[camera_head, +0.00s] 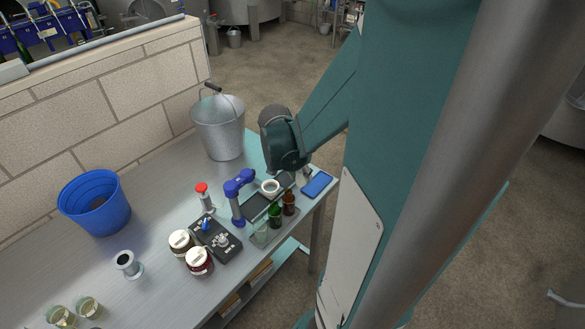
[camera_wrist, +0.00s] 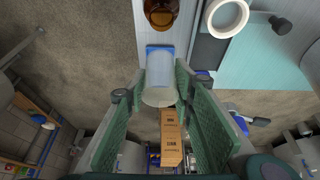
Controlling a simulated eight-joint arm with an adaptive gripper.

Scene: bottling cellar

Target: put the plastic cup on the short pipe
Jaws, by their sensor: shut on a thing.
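The plastic cup (camera_wrist: 158,97) is clear and whitish. In the wrist view it sits between the two green-padded fingers of my gripper (camera_wrist: 161,86), which is shut on it. In the head view my gripper (camera_head: 302,176) is at the bench's right end, mostly hidden behind my arm, and the cup is hard to make out there. The short pipe (camera_head: 127,264) is a metal piece with flanged ends and a dark bore. It stands upright on the bench at lower left, well away from my gripper. Its top is open and clear.
A blue bucket (camera_head: 94,203), a metal pail (camera_head: 219,127), two lidded jars (camera_head: 199,262), a black control box (camera_head: 216,238), a blue-headed stand (camera_head: 238,200), bottles (camera_head: 275,214) and a blue phone (camera_head: 317,184) crowd the bench (camera_head: 160,195). Two glasses (camera_head: 88,307) stand near the pipe. Bare bench lies around the pipe.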

